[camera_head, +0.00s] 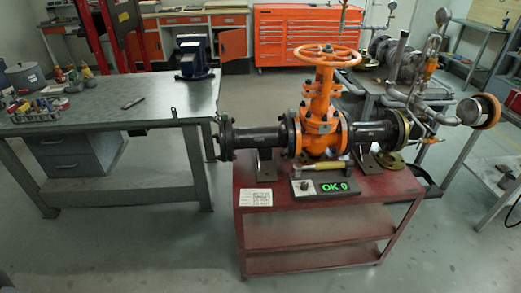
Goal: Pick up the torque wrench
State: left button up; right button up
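A slim tool with a yellowish grip and a metal end, which looks like the torque wrench (328,166), lies at the foot of the orange gate valve (322,117) on the red cart (285,212). The valve is bolted between dark pipe sections and has an orange handwheel (324,55) on top. Neither of my grippers is in view.
A grey workbench (165,108) at left holds a vise (193,57), a small dark tool (133,101), bottles and a tool rack. A white label card (256,197) lies on the cart's front left. Pipework with gauges stands at right. The floor in front is clear.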

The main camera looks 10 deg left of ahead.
aim_at(297, 168)
jog(key=z, duration=1.4)
jog(key=j, duration=1.55)
jog(key=i+j, duration=0.1)
jog(key=j, duration=2.95)
jog(key=i, duration=0.05)
